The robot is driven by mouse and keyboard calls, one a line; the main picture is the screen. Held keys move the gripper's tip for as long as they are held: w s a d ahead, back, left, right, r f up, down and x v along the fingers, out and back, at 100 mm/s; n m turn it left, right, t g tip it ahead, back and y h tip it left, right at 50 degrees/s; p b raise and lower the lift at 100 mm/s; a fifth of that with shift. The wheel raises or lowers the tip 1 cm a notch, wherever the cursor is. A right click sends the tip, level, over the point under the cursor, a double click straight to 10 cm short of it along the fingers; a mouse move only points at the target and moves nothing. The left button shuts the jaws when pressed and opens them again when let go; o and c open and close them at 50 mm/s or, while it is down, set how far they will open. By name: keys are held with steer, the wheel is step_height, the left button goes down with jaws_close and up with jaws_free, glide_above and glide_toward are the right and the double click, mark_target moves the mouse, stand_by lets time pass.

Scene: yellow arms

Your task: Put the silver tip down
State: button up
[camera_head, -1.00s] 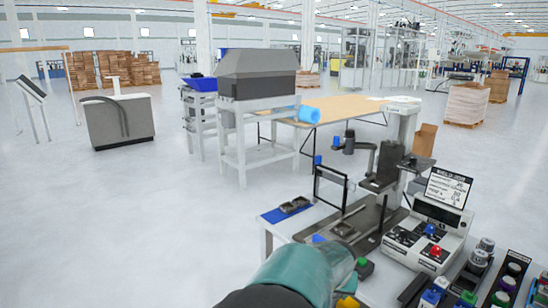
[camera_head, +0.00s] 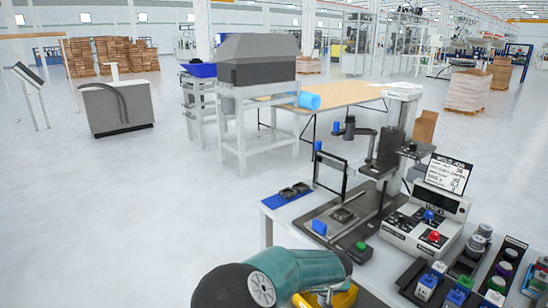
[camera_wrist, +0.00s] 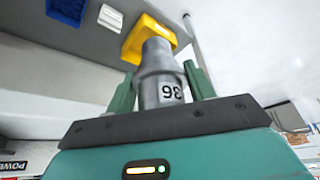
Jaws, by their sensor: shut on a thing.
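The silver tip (camera_wrist: 158,58) is a stepped grey metal cylinder with a dark number on its side. My gripper (camera_wrist: 161,82) is shut on it, with one green finger on each side, in the wrist view. The tip's far end meets the yellow holder (camera_wrist: 132,44) in that view; I cannot tell whether it is touching, inside or just above it. In the head view my teal wrist hangs over the table's front edge and hides the tip. Part of the yellow holder (camera_head: 344,299) shows below it.
A blue block (camera_wrist: 68,10) and a white block (camera_wrist: 110,17) sit beside the yellow holder. A control box (camera_head: 432,222) with a red button and black trays (camera_head: 408,286) of coloured-based cylinders stand to the right. A fixture plate (camera_head: 340,218) lies behind my wrist.

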mark_target(325, 300)
steer(key=s+f, duration=0.4)
steer(key=f, duration=0.2)
steer(key=shift+s, duration=0.35)
steer(key=shift+r, duration=0.2)
steer(key=r, duration=0.3)
steer(key=w+r, duration=0.1)
steer(key=r, duration=0.2)
steer(key=shift+w+a, duration=0.1)
steer(key=shift+w, duration=0.1)
